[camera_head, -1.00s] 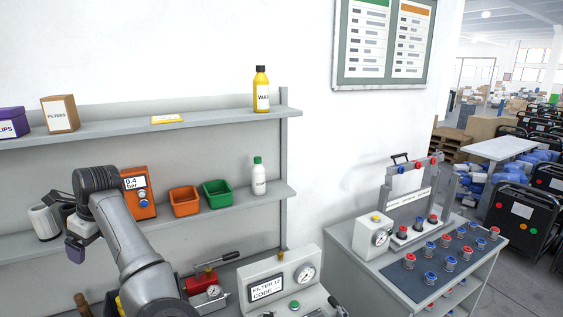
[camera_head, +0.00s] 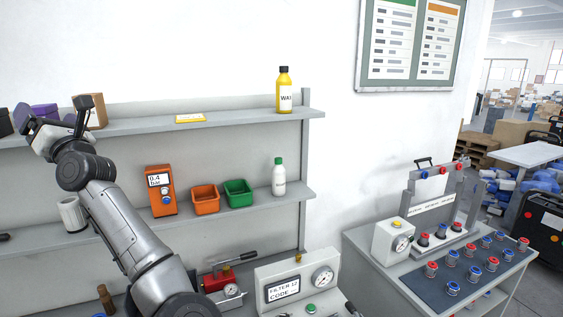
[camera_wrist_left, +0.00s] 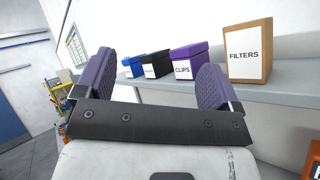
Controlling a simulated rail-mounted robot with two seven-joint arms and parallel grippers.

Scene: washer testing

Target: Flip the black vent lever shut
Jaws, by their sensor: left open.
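My left gripper (camera_head: 54,112) is raised in front of the upper shelf at the left, open and empty; its purple finger pads show spread apart in the left wrist view (camera_wrist_left: 160,75). I cannot tell which of these is the vent lever. My right gripper is out of view.
The FILTERS box (camera_wrist_left: 247,50) and purple CLIPS box (camera_wrist_left: 189,64) stand on the upper shelf ahead of the gripper. The lower shelf holds an orange gauge (camera_head: 160,190), bins and a white bottle (camera_head: 279,178). A cart with knobs (camera_head: 452,270) stands at the right.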

